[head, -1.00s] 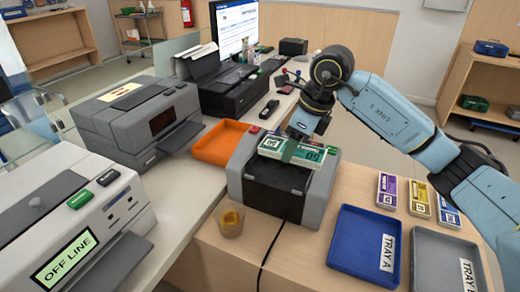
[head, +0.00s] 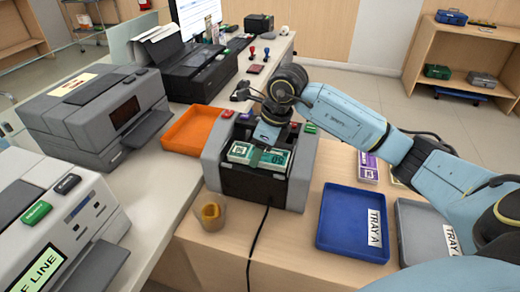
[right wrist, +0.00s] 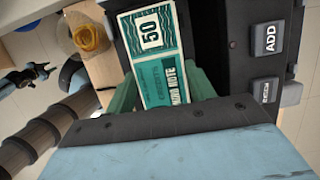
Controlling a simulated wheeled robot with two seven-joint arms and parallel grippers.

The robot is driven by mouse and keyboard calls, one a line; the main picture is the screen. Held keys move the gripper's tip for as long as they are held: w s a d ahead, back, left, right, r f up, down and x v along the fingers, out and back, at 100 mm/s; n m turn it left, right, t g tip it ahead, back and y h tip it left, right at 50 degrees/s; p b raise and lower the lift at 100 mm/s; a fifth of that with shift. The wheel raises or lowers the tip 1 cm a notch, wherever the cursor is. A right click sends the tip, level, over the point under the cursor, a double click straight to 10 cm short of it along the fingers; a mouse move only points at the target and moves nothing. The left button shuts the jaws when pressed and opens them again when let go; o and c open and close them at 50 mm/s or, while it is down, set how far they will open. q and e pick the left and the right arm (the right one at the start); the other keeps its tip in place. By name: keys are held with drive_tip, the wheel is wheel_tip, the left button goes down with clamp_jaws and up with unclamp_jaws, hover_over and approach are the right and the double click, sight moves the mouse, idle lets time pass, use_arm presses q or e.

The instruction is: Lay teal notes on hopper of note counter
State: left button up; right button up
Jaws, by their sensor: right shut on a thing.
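The bundle of teal notes (head: 242,153), marked 50, lies across the top of the grey note counter (head: 213,160), over its dark hopper. It also shows in the right wrist view (right wrist: 150,42), between the green fingers of my right gripper (right wrist: 165,90). My right gripper (head: 268,150) reaches down from behind and is shut on the notes. Whether the notes rest fully on the hopper, I cannot tell. The ADD button (right wrist: 268,37) of the counter shows beside the notes in the right wrist view. My left gripper is not in view.
A blue tray (head: 341,241) and a grey tray (head: 412,225) stand to the right. An orange tray (head: 190,150) lies to the left. Purple notes (head: 368,167) lie behind the blue tray.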

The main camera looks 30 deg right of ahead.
drive_tip(key=shift+r, duration=0.1)
drive_tip(key=o, duration=1.1)
